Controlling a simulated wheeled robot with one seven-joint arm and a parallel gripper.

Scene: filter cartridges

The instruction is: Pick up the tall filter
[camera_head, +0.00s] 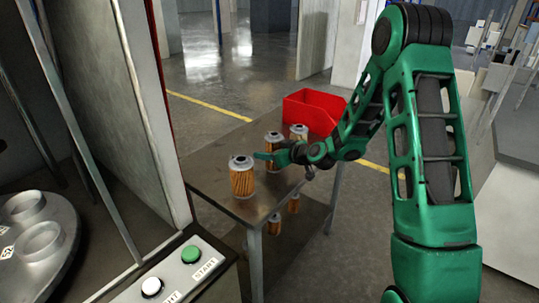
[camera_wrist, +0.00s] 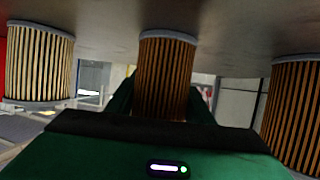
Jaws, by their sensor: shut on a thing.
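A row of pleated filters with pale end caps stands on a metal table (camera_head: 222,196). My gripper (camera_head: 266,156) is shut on the middle filter (camera_head: 273,139), an orange-brown one, and partly hides it in the head view. In the wrist view this filter (camera_wrist: 166,70) is between my gripper's fingers (camera_wrist: 163,108), its far end hidden behind the gripper body. The nearest orange filter (camera_head: 242,180) stands apart in front; the wrist view shows it at right (camera_wrist: 292,110). A paler filter (camera_head: 298,132) stands behind, at left in the wrist view (camera_wrist: 38,65). I cannot tell whether the held filter touches the table.
A red bin (camera_head: 312,111) sits at the table's far end, close behind the pale filter. A machine cabinet (camera_head: 145,110) with a start button (camera_head: 191,254) stands at left. Filter shapes show below the tabletop, possibly reflections. Open floor lies behind the table.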

